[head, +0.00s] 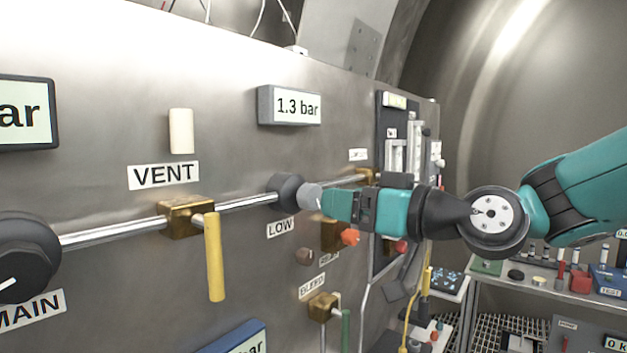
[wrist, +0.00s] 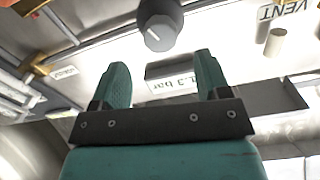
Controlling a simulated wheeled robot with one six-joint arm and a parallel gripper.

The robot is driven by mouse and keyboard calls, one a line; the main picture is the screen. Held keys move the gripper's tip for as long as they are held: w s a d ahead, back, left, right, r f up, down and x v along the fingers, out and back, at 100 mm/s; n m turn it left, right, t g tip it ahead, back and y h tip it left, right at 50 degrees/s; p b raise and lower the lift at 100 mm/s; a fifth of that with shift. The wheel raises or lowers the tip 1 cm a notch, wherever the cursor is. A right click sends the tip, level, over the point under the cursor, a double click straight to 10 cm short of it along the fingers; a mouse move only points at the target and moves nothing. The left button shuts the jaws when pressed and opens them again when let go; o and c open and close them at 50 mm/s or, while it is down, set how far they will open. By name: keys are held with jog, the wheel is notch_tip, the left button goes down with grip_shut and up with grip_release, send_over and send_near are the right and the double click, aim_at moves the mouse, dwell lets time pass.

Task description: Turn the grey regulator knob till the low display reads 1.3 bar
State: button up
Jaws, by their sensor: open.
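The grey regulator knob (head: 311,195) sits on a dark round body on the steel panel, above the LOW label (head: 281,227). It also shows in the wrist view (wrist: 160,24), with a white pointer mark on its face. The low display (head: 296,106) above it reads 1.3 bar; it appears upside down in the wrist view (wrist: 172,84). My gripper (head: 327,204) is open and empty, right in front of the knob. In the wrist view its two teal fingers (wrist: 161,63) are spread apart, and the knob appears beyond their tips, not between them.
A yellow lever (head: 214,257) hangs from a brass valve on the pipe left of the knob. The MAIN knob (head: 22,257) is at far left. An orange-red knob (head: 350,237) and a small brown knob (head: 305,257) lie below my gripper. A cluttered bench (head: 545,280) stands at right.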

aim_at(316, 197)
jog(key=p+x, duration=0.2)
jog(key=x, duration=0.4)
jog(key=shift+w+a, duration=0.15)
jog(key=shift+a, duration=0.1)
jog(key=shift+c, duration=0.2)
